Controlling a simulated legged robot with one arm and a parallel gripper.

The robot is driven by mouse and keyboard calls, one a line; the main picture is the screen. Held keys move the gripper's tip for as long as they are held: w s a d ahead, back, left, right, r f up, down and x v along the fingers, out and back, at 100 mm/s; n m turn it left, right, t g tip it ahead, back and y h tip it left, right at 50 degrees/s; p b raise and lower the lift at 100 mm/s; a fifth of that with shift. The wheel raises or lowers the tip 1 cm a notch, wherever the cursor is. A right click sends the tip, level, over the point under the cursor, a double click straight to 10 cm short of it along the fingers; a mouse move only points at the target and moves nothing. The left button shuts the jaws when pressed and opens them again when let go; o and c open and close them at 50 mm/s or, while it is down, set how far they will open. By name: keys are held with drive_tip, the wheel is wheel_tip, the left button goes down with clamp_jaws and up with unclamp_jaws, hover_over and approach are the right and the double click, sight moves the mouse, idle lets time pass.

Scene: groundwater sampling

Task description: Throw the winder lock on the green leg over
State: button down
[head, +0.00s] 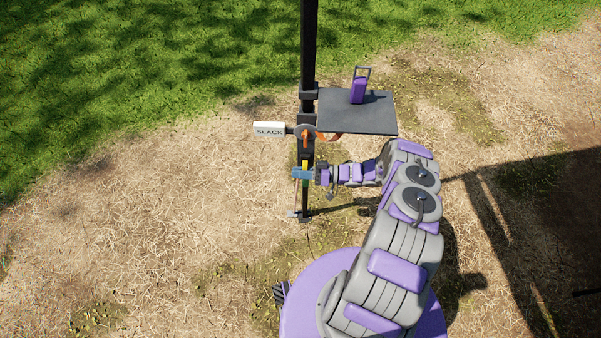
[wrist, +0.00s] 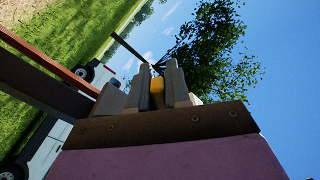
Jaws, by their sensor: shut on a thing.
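A dark upright post (head: 308,60) stands left of my arm, with a short green section (head: 304,184) low on it, likely part of the green leg. A yellow piece (head: 305,163), apparently the winder lock's handle, sits just above the green section. My gripper (head: 303,173) reaches the post from the right. In the wrist view, my gripper (wrist: 158,92) is shut on the yellow piece (wrist: 157,95), which stands between the two grey fingers. The fingers hide most of the lock, so its full position cannot be told.
A white sign (head: 268,129) reading SLACK sticks out left of the post, beside a grey disc with an orange pointer (head: 305,136). A dark shelf (head: 345,120) carries a purple handled object (head: 358,92) above my arm. Dry ground left of the post is clear.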

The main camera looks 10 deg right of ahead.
drive_tip(key=shift+w+f+n, duration=0.1)
drive_tip(key=shift+f+n, duration=0.1)
drive_tip(key=shift+n, duration=0.2)
drive_tip(key=c, duration=1.2)
unclamp_jaws()
drive_tip(key=shift+w+a, duration=0.1)
drive_tip(key=shift+o, duration=0.2)
